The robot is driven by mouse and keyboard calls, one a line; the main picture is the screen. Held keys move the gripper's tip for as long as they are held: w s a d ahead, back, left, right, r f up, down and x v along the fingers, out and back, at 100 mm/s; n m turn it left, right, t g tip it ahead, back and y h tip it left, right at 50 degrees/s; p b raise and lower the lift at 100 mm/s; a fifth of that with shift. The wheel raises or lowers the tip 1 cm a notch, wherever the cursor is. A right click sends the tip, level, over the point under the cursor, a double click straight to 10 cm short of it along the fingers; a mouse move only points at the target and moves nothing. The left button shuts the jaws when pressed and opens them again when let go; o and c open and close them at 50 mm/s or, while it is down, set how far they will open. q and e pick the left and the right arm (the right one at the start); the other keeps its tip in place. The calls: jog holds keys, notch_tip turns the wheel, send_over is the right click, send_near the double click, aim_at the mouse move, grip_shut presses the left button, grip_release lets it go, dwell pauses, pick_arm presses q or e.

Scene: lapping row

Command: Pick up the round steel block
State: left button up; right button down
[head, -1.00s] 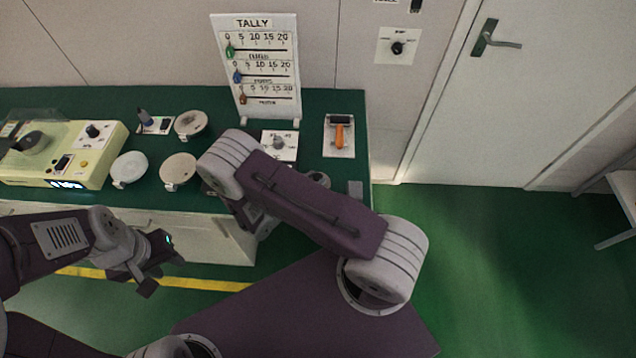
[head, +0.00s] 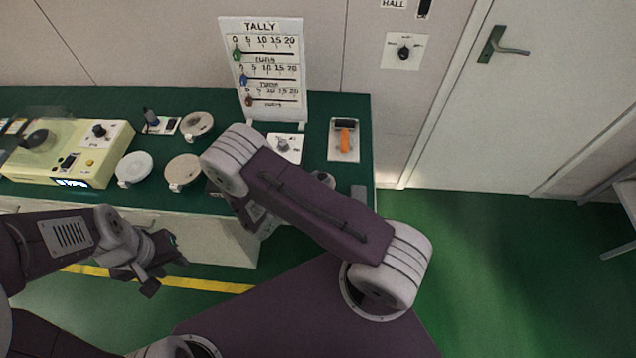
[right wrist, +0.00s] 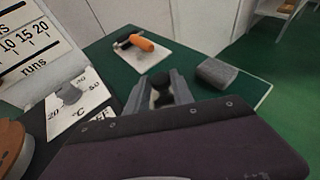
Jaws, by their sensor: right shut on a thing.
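The round steel block (right wrist: 162,84) shows as a small dark, rounded piece between the fingers of my right gripper (right wrist: 160,92) in the right wrist view. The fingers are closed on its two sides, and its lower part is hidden. In the head view my right arm covers most of the right gripper; a small grey rounded part (head: 323,178) shows past the arm, too little to tell block from gripper. My left gripper (head: 164,273) hangs in front of the bench with its fingers apart and empty.
A grey block (right wrist: 217,73) lies right of my right gripper near the green bench's edge. An orange-handled tool (right wrist: 138,42) lies on a white plate behind. A dial card (right wrist: 70,95), the tally board (head: 270,75), round plates (head: 183,170) and a yellowish machine (head: 65,155) stand leftward.

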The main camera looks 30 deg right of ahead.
notch_tip(320, 180, up, 2)
jog(key=shift+s+r, duration=0.15)
jog(key=shift+r, duration=0.05)
jog(key=s+r+p, duration=0.1)
jog(key=s+r, duration=0.2)
jog(key=s, duration=0.2)
jog(key=s+d+r, duration=0.1)
jog(key=s+r, duration=0.2)
jog(key=s, duration=0.3)
jog(key=shift+s+r+p, duration=0.2)
jog(key=shift+r+p, duration=0.15)
